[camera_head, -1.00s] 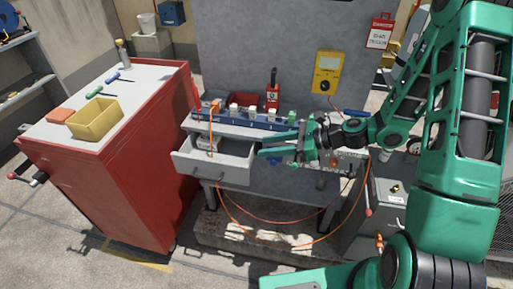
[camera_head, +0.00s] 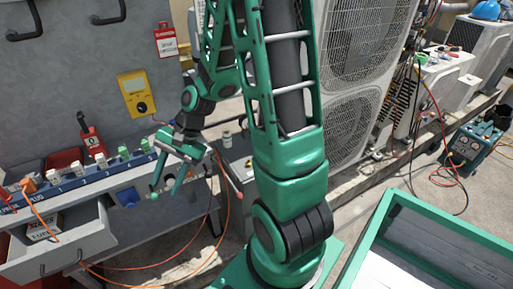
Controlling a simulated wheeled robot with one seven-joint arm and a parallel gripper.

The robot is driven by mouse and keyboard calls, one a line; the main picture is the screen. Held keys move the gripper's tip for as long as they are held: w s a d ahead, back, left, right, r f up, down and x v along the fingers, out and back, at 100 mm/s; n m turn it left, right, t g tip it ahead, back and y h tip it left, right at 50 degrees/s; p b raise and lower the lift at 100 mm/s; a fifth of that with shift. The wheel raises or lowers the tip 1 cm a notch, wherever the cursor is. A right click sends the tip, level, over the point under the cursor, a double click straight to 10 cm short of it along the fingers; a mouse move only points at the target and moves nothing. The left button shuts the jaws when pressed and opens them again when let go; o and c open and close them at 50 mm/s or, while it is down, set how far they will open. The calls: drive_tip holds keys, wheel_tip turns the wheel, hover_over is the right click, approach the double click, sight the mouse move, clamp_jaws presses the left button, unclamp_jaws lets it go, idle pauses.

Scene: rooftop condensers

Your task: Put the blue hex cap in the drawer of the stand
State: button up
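A blue piece (camera_head: 128,197) shows on the front panel of the grey stand (camera_head: 60,130); it may be the blue hex cap, but it is too small to be sure. The stand's drawer (camera_head: 85,245) is pulled out at the lower left, with a small labelled box (camera_head: 45,226) inside. My gripper (camera_head: 164,192) is in front of the stand's right part, right of the blue piece and well right of the drawer. Its green fingers point down and are apart, and I see nothing between them.
A blue rail with several numbered plugs (camera_head: 75,183) runs along the stand's shelf. A yellow meter (camera_head: 138,95) and a red tag (camera_head: 165,41) hang on the back panel. Orange cables (camera_head: 190,268) loop below. A large condenser (camera_head: 365,70) stands behind my arm; a green-edged bin (camera_head: 400,240) is at the lower right.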

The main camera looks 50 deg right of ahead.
drive_tip(key=s+d+r+n+h, duration=0.3)
drive_tip(key=s+d+r, duration=0.3)
drive_tip(key=s+d, duration=0.2)
drive_tip(key=s+d+r+n+g+h, duration=0.1)
drive_tip(key=s+d+r+n+h, duration=0.2)
drive_tip(key=s+d+r, duration=0.3)
drive_tip(key=s+d, duration=0.3)
drive_tip(key=s, duration=0.3)
drive_tip(key=shift+s+r+g, duration=0.2)
drive_tip(key=shift+s+g, duration=0.05)
drive_tip(key=shift+g, duration=0.05)
drive_tip(key=shift+w+f, duration=0.25)
drive_tip(key=shift+w, duration=0.4)
